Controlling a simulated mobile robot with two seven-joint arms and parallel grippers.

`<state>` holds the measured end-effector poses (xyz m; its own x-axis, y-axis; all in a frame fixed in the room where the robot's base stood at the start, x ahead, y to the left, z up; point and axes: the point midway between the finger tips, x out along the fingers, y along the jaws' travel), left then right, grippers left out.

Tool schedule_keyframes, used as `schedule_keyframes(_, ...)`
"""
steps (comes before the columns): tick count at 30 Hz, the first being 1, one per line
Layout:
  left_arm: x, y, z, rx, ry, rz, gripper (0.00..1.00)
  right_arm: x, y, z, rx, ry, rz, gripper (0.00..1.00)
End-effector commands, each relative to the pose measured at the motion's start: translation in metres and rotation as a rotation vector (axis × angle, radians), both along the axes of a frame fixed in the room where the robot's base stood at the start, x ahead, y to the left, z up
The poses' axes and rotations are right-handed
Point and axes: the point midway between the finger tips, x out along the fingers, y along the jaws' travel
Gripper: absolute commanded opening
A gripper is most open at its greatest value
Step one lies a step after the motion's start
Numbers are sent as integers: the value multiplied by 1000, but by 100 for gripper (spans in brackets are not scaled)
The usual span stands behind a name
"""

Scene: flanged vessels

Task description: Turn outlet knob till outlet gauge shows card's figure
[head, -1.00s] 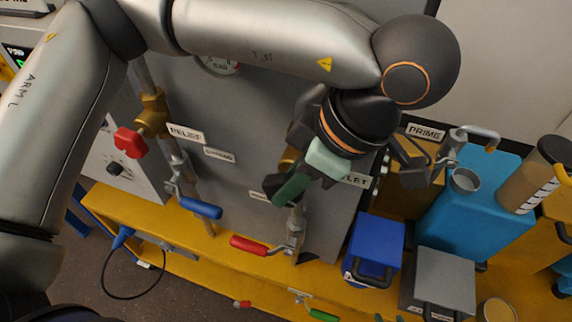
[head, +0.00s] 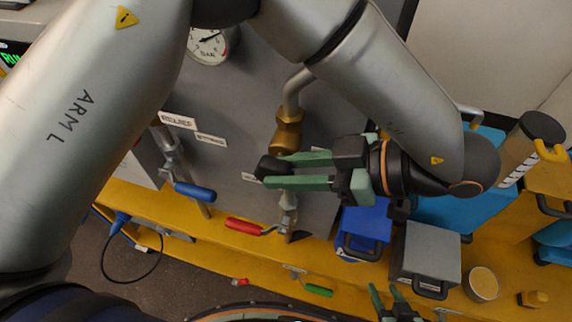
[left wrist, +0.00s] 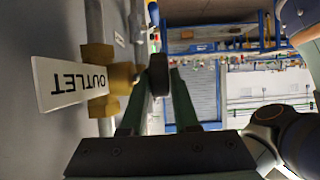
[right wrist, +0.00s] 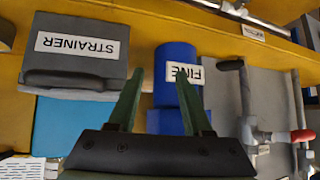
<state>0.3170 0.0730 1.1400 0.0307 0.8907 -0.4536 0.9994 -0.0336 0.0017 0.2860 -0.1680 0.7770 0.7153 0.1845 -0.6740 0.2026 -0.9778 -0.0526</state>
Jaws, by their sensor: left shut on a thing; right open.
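My left gripper (head: 280,170) is shut on the black outlet knob (head: 268,167), its green fingers coming from the right. In the left wrist view the knob (left wrist: 158,75) sits between the fingers, on a brass valve (left wrist: 98,80) beside the OUTLET plate (left wrist: 62,83). A round white gauge (head: 208,45) marked BAR shows at the top of the head view; its reading is too small to tell, and whether it is the outlet gauge is unclear. No card figure is readable. My right gripper (head: 393,292) is open and empty near the bottom edge.
A red-handled lever (head: 243,227) and a blue-handled lever (head: 195,192) stick out below the panel. A blue box (head: 365,222), grey box (head: 432,252) and blue tank (head: 440,205) stand on the yellow bench to the right. The right wrist view shows STRAINER (right wrist: 78,47) and FINE (right wrist: 198,74) labels.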

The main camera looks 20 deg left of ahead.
Motion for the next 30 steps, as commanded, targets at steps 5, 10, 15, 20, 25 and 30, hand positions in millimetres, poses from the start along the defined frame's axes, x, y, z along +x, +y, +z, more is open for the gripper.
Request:
schedule_keyframes(5, 0, -1, -1, 11, 0, 0, 0, 0, 0, 0, 0, 0, 0, 50)
schedule_keyframes(10, -1, -1, -1, 10, 1, 0, 0, 0, 0, 0, 0, 0, 0, 50)
schedule_keyframes(15, -1, -1, -2, 9, 2, 0, 31, 0, 0, 0, 0, 0, 0, 50)
schedule_keyframes(20, -1, -1, -1, 10, 2, 0, 41, 0, 0, 0, 0, 0, 0, 50)
schedule_keyframes(25, -1, 0, -1, 11, 2, 0, 41, 0, 0, 0, 0, 0, 0, 50)
schedule_keyframes(30, -1, 1, 9, 11, -2, 0, 41, 0, 0, 0, 0, 0, 0, 50)
